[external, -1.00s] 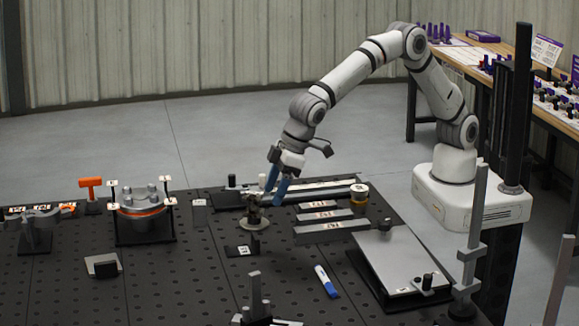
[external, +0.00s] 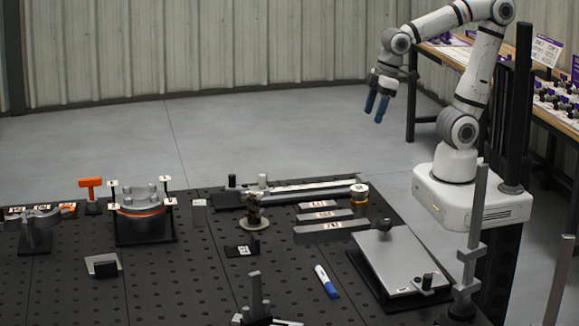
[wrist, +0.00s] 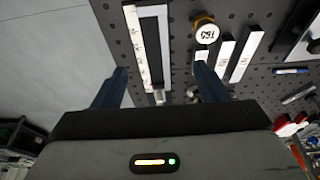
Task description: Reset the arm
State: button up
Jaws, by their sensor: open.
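My gripper (external: 377,107) is raised high above the back right of the perforated black table, close to my base. Its blue fingers point down, apart, with nothing between them. In the wrist view my gripper (wrist: 160,85) shows its two dark blue fingers spread wide, with the table beyond them. My arm is folded back, its elbow partly cut off by the top edge of the external view.
On the table (external: 190,285) stand a round fixture (external: 140,208), a small round-based part (external: 254,215), a long rail (external: 290,192), several grey bars (external: 330,227), a blue marker (external: 326,281) and a flat plate (external: 400,262). A bench (external: 425,85) stands behind my arm. Air around my gripper is clear.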

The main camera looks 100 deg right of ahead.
jog(key=s, duration=0.1)
jog(key=s+f, duration=0.1)
jog(key=s, duration=0.1)
jog(key=s+d, duration=0.1)
jog(key=shift+s+f, duration=0.3)
jog(key=shift+f, duration=0.1)
